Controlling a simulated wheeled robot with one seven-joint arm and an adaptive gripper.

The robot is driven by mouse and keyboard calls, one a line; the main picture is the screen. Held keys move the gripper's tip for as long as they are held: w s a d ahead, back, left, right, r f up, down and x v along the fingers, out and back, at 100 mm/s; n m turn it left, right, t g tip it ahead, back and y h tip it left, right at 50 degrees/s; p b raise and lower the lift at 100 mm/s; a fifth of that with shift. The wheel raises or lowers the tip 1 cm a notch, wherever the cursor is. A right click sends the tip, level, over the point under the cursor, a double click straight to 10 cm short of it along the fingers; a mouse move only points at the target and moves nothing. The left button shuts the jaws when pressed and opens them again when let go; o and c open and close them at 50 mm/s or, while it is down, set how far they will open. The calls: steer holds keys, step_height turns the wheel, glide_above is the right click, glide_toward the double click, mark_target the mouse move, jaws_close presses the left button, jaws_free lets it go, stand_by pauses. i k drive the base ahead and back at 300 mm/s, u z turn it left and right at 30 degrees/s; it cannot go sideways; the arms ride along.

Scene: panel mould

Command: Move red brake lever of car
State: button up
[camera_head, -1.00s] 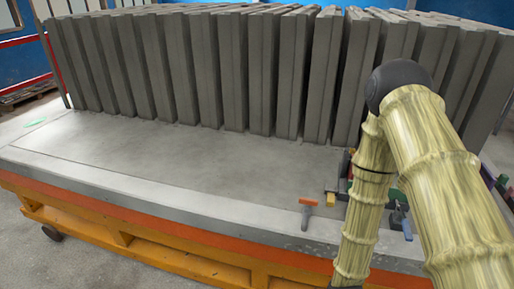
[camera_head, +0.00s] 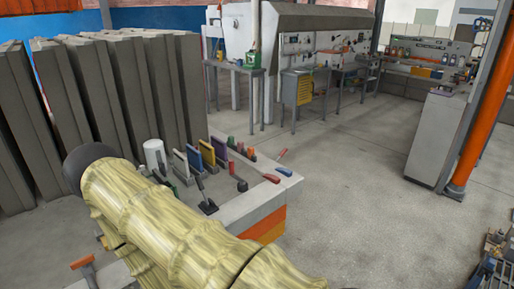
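Several small levers and handles stand at the corner of the concrete slab (camera_head: 262,198), right of my arm. One lever with a red handle (camera_head: 282,154) sticks up at a slant near the slab's far right edge. A second red piece (camera_head: 271,178) lies low near the slab edge. I cannot tell for certain which of them is the brake lever. No car shows. My arm crosses the lower left of the picture, in front of part of the slab. My gripper is not in view.
Grey panels (camera_head: 110,95) stand at left. Open floor (camera_head: 350,200) lies right, with workbenches behind and an orange post (camera_head: 478,130).

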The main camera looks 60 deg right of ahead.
mark_target(283, 153)
steer(key=z, duration=2.65)
steer(key=i, duration=2.05)
steer(key=u, duration=1)
steer(key=i, duration=0.6)
steer(key=u, duration=0.45)
